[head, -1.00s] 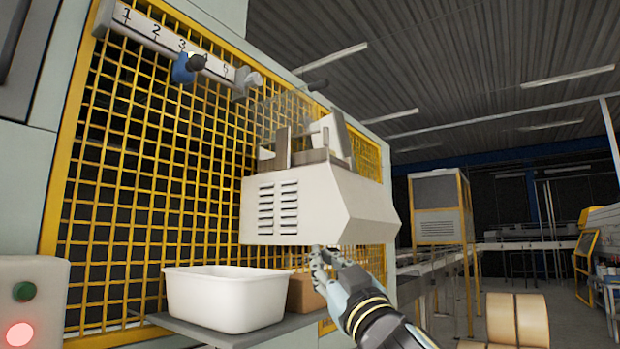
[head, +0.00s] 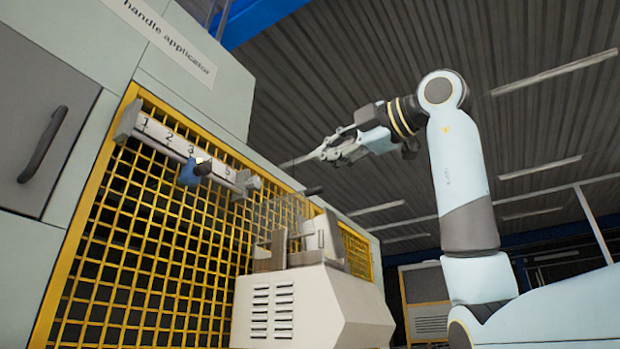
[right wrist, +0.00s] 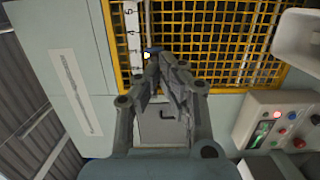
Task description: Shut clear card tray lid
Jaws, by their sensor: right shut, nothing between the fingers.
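The card tray (head: 296,258) with upright grey plates sits on top of a pale, vented housing (head: 310,305) in the head view. The clear lid (head: 283,213) is a faint see-through panel standing raised over the tray, in front of the yellow mesh. A dark bar (head: 313,191) shows at its upper right; I cannot tell if it is the lid's handle. My right gripper (head: 325,153) is above the tray and lid, fingers pointing left. It is shut and empty, as its fingers in the right wrist view (right wrist: 165,68) also show. My left gripper is out of view.
Yellow mesh guarding (head: 150,235) stands behind the tray. A numbered rail (head: 185,157) with a blue clamp (head: 190,172) runs along its top. In the right wrist view, a button panel (right wrist: 275,122) and a white bin (right wrist: 296,38) are at right. Space above the housing looks open.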

